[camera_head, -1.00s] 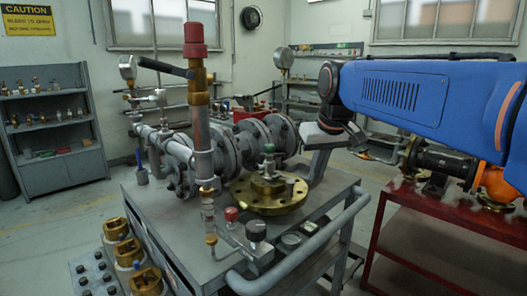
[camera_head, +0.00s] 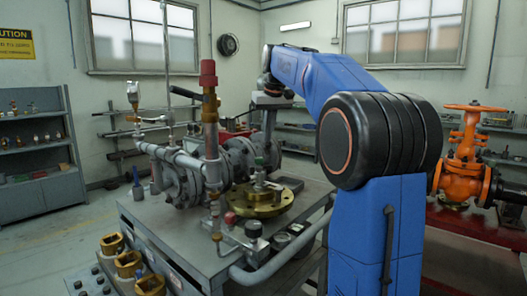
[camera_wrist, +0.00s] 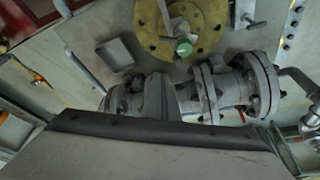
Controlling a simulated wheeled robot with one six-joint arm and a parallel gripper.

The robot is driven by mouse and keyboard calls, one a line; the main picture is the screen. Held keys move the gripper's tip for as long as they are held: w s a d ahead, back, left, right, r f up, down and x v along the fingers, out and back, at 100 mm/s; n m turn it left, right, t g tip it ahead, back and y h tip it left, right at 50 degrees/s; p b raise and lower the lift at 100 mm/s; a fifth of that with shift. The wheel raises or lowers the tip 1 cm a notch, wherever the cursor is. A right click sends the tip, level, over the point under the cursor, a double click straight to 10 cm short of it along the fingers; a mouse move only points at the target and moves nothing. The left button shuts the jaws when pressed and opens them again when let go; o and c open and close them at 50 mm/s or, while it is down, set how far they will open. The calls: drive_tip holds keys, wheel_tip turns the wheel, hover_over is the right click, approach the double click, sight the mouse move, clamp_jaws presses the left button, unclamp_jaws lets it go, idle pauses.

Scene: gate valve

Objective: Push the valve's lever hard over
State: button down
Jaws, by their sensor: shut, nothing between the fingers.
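A black lever (camera_head: 186,93) sticks out to the left from the red-capped brass and steel pipe (camera_head: 211,130), high above the workbench, in the head view. It does not show clearly in the wrist view. My gripper (camera_head: 267,140) is shut and empty, hanging down behind the brass flange, to the right of the red-capped pipe and apart from the lever. Its fingertips are small and partly lost against the piping. In the wrist view a grey plate with a dark edge fills the bottom, and the fingertips are not clear there.
The workbench (camera_head: 175,250) carries grey flanged piping (camera_head: 185,165) and a brass flange (camera_head: 258,203), which also shows in the wrist view (camera_wrist: 150,32). A silver handle (camera_wrist: 300,82) is at its right. An orange valve (camera_head: 467,160) stands on a red table at the right.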

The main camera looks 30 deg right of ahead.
sight(264, 168)
drive_tip(key=x, duration=1)
drive_tip(key=shift+s+a+r, duration=0.1)
drive_tip(key=shift+s+a, duration=0.05)
drive_tip(key=shift+s, duration=0.9)
drive_tip(key=shift+s+a+r, duration=0.1)
drive_tip(key=shift+s+a, duration=0.05)
drive_tip(key=shift+s, duration=0.9)
